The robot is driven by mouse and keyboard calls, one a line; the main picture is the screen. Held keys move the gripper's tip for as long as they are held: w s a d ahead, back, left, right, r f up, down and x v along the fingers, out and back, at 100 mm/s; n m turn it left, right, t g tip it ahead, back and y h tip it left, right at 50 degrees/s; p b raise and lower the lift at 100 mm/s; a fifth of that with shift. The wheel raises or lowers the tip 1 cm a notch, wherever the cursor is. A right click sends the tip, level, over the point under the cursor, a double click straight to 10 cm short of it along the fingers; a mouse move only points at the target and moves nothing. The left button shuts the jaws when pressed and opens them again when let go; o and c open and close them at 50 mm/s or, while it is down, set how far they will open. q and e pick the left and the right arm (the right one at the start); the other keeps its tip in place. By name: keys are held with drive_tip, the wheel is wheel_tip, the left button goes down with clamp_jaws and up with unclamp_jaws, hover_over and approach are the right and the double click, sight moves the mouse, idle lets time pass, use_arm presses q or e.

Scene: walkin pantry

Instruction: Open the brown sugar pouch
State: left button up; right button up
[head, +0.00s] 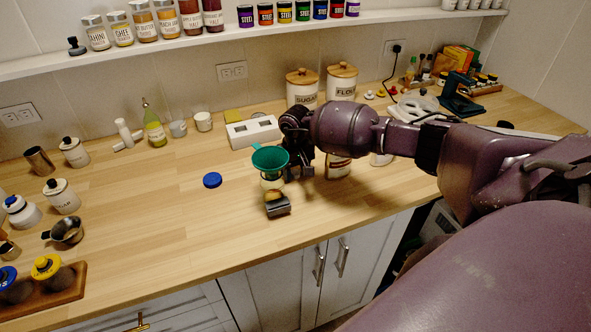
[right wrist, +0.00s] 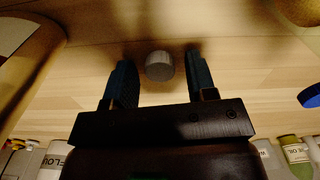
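My right gripper (head: 299,170) reaches in from the right over the middle of the counter, behind the green funnel (head: 270,159). In the right wrist view the gripper (right wrist: 160,75) is open, its two dark fingers apart. A small round grey piece (right wrist: 160,66) shows between them, with a gap on each side; I cannot tell if it is a cap on the pouch. A brown labelled package (head: 338,166), probably the brown sugar pouch, stands just right of the gripper, partly hidden by my arm. A brown surface (right wrist: 28,65) shows at the left of the wrist view. My left gripper is not in view.
A jar (head: 271,185) stands under the funnel, with a dark object (head: 278,206) in front. A blue lid (head: 212,180) lies to the left. A white appliance (head: 253,131) and sugar (head: 302,90) and flour (head: 341,84) canisters stand behind.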

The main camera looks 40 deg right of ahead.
sight(296, 172)
drive_tip(key=shift+r, duration=0.2)
wheel_tip(296, 172, up, 12)
drive_tip(key=b, duration=0.1)
idle(0.4)
